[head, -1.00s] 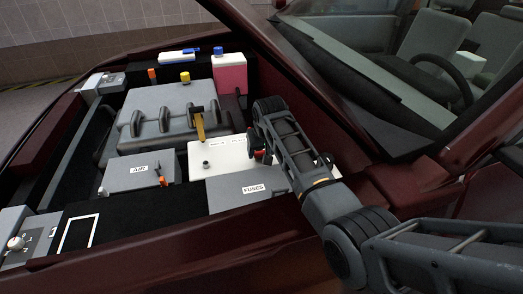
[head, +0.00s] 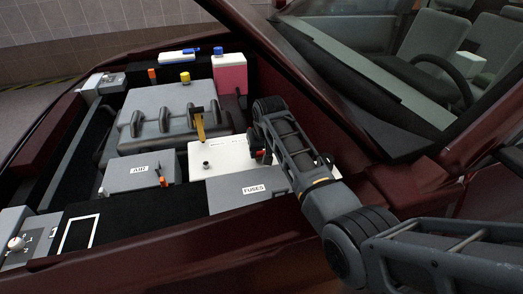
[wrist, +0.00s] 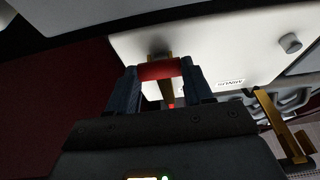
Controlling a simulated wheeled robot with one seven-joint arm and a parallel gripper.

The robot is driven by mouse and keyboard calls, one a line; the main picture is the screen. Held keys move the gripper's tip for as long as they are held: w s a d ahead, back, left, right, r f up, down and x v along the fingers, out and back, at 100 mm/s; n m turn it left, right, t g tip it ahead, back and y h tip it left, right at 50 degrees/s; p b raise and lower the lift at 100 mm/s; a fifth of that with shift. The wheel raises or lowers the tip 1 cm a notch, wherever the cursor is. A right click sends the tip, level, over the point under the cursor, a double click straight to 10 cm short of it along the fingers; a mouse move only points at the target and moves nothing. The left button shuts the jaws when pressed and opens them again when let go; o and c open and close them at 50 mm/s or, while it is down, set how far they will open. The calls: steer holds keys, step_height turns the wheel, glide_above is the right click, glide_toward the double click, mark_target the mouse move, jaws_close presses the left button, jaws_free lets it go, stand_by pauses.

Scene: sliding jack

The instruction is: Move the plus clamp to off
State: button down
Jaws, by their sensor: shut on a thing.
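The plus clamp, with a red grip (wrist: 160,71) on a brass bar, is between the two dark blue fingers of my gripper (wrist: 163,88) in the wrist view. My gripper is shut on the red grip. The clamp's far brass end meets a small post on the white battery (wrist: 205,50); whether it sits fully around the post I cannot tell. In the head view my gripper (head: 262,156) is over the right end of the battery (head: 222,153), and my arm hides most of the clamp.
A brass lever with a dark end (head: 200,124) stands behind the battery. A bare grey post (head: 206,164) is at the battery's left. The grey fuse box (head: 248,189) is in front, the grey engine cover (head: 160,112) behind left. The windscreen edge is close right.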

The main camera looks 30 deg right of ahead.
steer(key=shift+w+r+p, duration=0.15)
steer(key=shift+r+p, duration=0.1)
steer(key=shift+r, duration=0.25)
steer(key=shift+w+r+p, duration=0.15)
steer(key=shift+r+p, duration=0.05)
steer(key=shift+r, duration=0.3)
steer(key=r, duration=0.1)
steer(key=w+r+p, duration=0.1)
steer(key=r, duration=0.1)
steer(key=w+d+r, duration=0.1)
steer(key=shift+w+r, duration=0.2)
steer(key=shift+w, duration=0.05)
steer(key=shift+w+d+r+b, duration=0.15)
steer(key=shift+w+d+r, duration=0.1)
steer(key=shift+w+r, duration=0.5)
steer(key=shift+w+d+r+b, duration=0.15)
steer(key=shift+w+d+r, duration=0.1)
steer(key=shift+w+r, duration=0.45)
steer(key=shift+w+f, duration=0.15)
steer(key=shift+c, duration=2.2)
jaws_free()
steer(key=shift+f, duration=0.1)
